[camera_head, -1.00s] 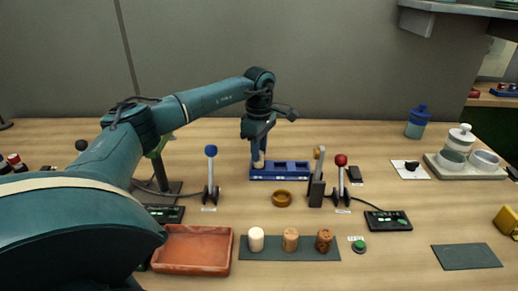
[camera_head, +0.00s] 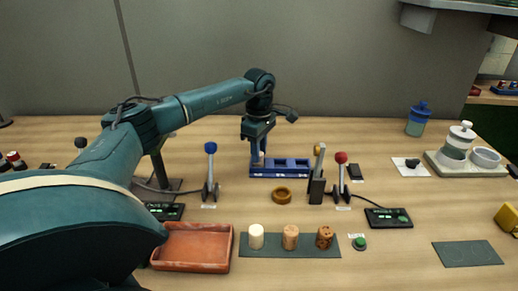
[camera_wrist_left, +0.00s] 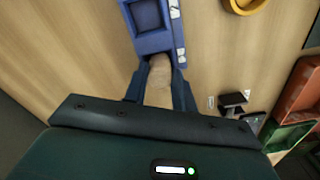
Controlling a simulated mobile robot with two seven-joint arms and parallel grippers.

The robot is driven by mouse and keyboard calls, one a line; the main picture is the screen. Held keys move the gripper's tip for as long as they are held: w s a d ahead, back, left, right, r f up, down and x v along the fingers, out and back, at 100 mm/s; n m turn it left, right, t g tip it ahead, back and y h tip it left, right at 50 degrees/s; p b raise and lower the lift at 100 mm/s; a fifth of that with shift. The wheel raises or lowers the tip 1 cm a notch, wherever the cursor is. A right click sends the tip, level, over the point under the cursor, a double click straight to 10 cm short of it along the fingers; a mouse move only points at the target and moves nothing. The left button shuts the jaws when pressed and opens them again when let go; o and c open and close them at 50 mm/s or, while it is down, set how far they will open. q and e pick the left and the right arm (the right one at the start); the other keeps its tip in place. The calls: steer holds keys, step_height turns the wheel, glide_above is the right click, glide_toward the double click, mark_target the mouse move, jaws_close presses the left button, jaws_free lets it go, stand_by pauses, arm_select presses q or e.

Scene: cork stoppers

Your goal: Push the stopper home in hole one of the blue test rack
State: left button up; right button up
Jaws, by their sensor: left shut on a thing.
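The blue test rack (camera_head: 291,174) stands at the back middle of the table, with square recesses along it. My left gripper (camera_head: 258,158) points down over the rack's left end. It is shut on a pale tan cork stopper (camera_wrist_left: 158,82), which also shows as a small light patch in the head view (camera_head: 262,156). In the left wrist view the stopper's far end meets the end part of the rack (camera_wrist_left: 152,42). The fingers hide the hole there, so I cannot tell how deep the stopper sits. My right gripper is not in view.
Levers with a blue knob (camera_head: 211,148) and a red knob (camera_head: 341,158) flank the rack. Nearer are a terracotta tray (camera_head: 192,246) and three stoppers on a dark mat (camera_head: 273,252).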

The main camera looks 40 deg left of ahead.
arm_select(q)
steer(key=shift+f, duration=0.1)
steer(key=o, duration=1)
step_height(320, 180, up, 13)
stand_by(0.6)
